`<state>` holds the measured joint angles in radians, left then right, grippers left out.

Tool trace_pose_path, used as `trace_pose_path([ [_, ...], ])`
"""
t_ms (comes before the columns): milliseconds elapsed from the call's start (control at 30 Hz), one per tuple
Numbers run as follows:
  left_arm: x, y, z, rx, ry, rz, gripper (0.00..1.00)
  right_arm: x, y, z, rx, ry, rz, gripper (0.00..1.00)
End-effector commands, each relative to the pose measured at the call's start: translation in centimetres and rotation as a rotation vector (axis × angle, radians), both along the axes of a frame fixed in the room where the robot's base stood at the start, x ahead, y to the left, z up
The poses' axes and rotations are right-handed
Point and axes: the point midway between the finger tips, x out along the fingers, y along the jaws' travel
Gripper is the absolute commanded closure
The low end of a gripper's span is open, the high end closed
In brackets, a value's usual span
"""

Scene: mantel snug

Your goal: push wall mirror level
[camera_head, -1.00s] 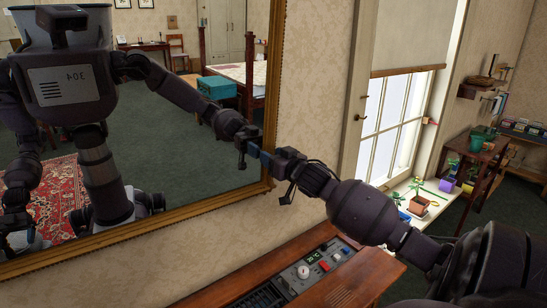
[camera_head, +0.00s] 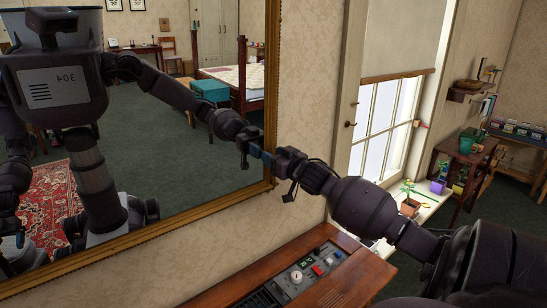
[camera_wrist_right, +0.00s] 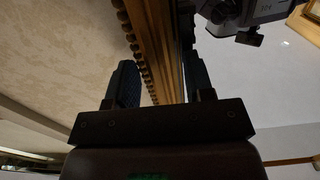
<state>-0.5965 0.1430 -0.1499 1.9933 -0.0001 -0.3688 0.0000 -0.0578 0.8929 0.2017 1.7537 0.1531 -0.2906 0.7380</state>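The wall mirror (camera_head: 190,160) fills the left of the head view. Its gold frame (camera_head: 262,197) has a lower right corner close to my right gripper (camera_head: 268,158). My right gripper is at the frame's lower right side. In the right wrist view, the gripper's two dark fingers (camera_wrist_right: 162,85) are apart, and the gold frame edge (camera_wrist_right: 152,38) runs between them, with wall on one side and mirror glass on the other. I cannot tell whether a finger touches the frame. My left gripper is not directly in view; only my reflected body shows in the glass.
A wooden cabinet (camera_head: 345,280) with a control panel (camera_head: 308,272) stands below my right forearm. A window (camera_head: 390,125) with potted plants (camera_head: 410,207) on its sill is to the right. Further right are a small wooden table (camera_head: 468,160) and shelves.

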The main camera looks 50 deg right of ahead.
Motion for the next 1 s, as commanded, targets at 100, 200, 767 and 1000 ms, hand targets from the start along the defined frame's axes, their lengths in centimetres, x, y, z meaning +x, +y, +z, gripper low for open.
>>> trace_pose_path([
  [100,0.0,0.0,-0.1,0.000,0.001,0.000,0.03,0.0,0.1,0.0,0.000,0.000,0.001,0.34],
  [200,0.0,0.0,-0.2,0.000,0.003,0.000,0.03,0.0,0.1,-0.1,0.000,0.000,0.001,0.27],
  [767,-0.6,0.1,-0.6,0.000,0.016,0.004,0.03,-3.2,0.7,-0.2,0.001,0.002,0.001,0.27],
  [1000,-0.6,0.1,-0.7,-0.001,0.015,0.003,0.03,-7.1,1.5,-0.2,0.001,0.002,0.001,0.27],
])
